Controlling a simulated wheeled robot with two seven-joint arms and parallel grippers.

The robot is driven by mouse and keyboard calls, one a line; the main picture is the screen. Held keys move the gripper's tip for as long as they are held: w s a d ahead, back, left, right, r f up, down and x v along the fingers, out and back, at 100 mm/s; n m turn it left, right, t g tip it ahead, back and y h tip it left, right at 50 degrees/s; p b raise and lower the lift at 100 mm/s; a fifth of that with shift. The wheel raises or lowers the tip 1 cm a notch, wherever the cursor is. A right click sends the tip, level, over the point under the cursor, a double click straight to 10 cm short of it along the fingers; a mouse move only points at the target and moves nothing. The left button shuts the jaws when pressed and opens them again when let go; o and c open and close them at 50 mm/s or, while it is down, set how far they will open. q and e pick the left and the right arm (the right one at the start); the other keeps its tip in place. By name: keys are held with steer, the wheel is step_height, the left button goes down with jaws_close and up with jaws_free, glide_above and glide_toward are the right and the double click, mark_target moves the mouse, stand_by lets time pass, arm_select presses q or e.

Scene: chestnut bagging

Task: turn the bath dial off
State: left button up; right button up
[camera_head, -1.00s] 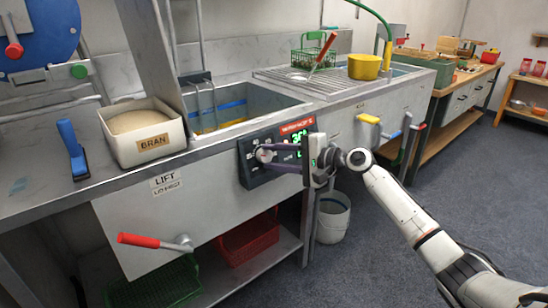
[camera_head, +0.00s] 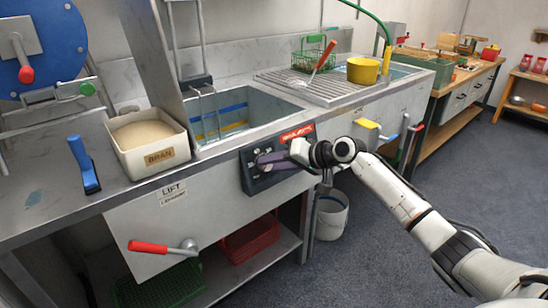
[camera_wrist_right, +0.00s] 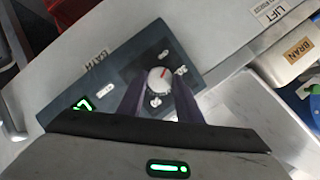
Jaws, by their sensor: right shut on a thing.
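The bath dial (camera_wrist_right: 158,78) is a small white knob with a red pointer mark, on a dark control panel (camera_wrist_right: 140,62) marked BATH. The labels around it are too small to read. My right gripper (camera_wrist_right: 158,86) has one purple finger on each side of the dial and is shut on it. In the head view my right gripper (camera_head: 262,158) is up against the panel (camera_head: 250,178) on the sink unit's front and hides the dial. Part of a green display (camera_wrist_right: 82,105) shows beside a finger in the wrist view. My left gripper is out of view.
The bath (camera_head: 250,100) is open above the panel, with a drainboard (camera_head: 330,92) to its right. A BRAN tub (camera_head: 150,145) stands left of it. A red-handled lever (camera_head: 150,247) sticks out low on the front. A white bucket (camera_head: 331,215) stands below right.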

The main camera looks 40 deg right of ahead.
steer(key=n+p, duration=0.1)
steer(key=n+h+p, duration=0.1)
steer(key=shift+a+n, duration=0.2)
steer(key=shift+n, duration=0.1)
stand_by(0.6)
steer(key=o, duration=1)
steer(key=shift+o, duration=0.2)
steer(key=shift+p, duration=0.3)
steer(key=p+v, duration=0.1)
steer(key=v, duration=0.9)
steer(key=shift+r, duration=0.25)
